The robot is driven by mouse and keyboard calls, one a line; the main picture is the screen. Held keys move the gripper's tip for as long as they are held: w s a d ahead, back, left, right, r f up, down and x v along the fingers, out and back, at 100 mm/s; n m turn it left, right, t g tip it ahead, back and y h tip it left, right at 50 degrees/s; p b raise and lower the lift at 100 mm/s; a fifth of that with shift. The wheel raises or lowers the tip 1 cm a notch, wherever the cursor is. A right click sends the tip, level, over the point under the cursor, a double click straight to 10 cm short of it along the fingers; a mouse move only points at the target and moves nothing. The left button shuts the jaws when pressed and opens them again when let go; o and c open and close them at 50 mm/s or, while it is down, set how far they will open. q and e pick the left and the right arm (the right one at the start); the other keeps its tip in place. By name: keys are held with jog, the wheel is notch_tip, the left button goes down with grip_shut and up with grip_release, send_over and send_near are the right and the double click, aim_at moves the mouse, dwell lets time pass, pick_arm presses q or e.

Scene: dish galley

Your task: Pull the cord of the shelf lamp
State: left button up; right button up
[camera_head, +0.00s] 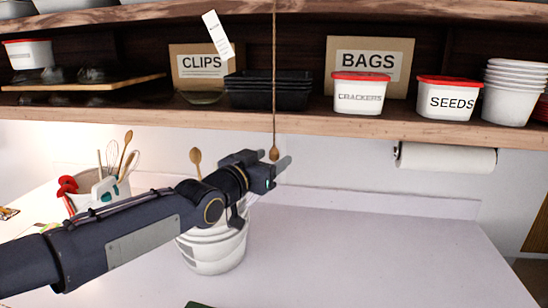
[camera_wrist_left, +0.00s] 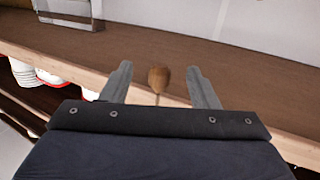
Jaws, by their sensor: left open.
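The lamp cord (camera_head: 274,80) hangs straight down in front of the shelf and ends in a brown wooden knob (camera_head: 274,154). My left gripper (camera_head: 284,163) is at the knob in the head view. In the left wrist view the knob (camera_wrist_left: 158,78) sits between the two open fingers of the left gripper (camera_wrist_left: 160,85), with a gap showing on each side. The fingers are not closed on it. The lamp itself is not clearly visible. My right gripper is not in view.
A wooden shelf (camera_head: 300,121) behind the cord holds black trays (camera_head: 268,92), a CRACKERS tub (camera_head: 360,95) and a SEEDS tub (camera_head: 448,100). A paper roll (camera_head: 448,158) hangs below. White tubs (camera_head: 215,252) stand under my left arm; the counter (camera_head: 380,255) at right is clear.

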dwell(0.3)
pick_arm(q)
jog(key=shift+s+a, duration=0.35)
jog(key=shift+s, duration=0.05)
jog(key=v, duration=0.2)
jog(key=shift+s+a+r, duration=0.1)
jog(key=shift+s+a, duration=0.1)
jog(key=p+v, duration=0.2)
jog(key=v, duration=0.2)
jog(key=shift+s, duration=0.25)
jog(key=shift+a, duration=0.1)
